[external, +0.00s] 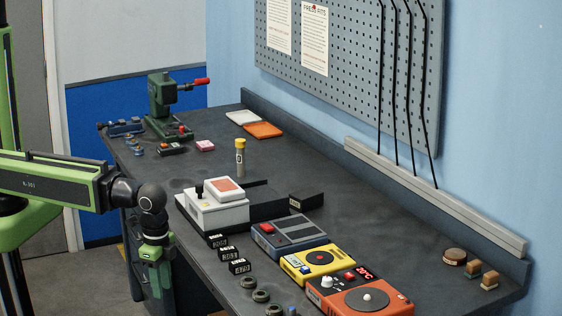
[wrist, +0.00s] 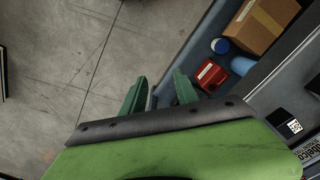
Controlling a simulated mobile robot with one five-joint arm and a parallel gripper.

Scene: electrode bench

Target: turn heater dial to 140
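The heater (external: 335,300) is an orange box at the front right of the bench in the external view. My gripper (external: 156,280) hangs downward beside the bench's front edge, well left of the heater. In the wrist view its two green fingers (wrist: 160,92) are apart with nothing between them. The heater is not in the wrist view.
A yellow device (external: 304,270), a blue-grey device (external: 268,242) and a white device (external: 215,214) stand left of the heater. Black number blocks (external: 229,254) and dark rings (external: 262,296) lie along the front edge. Below the gripper are floor and a shelf with a cardboard box (wrist: 262,22).

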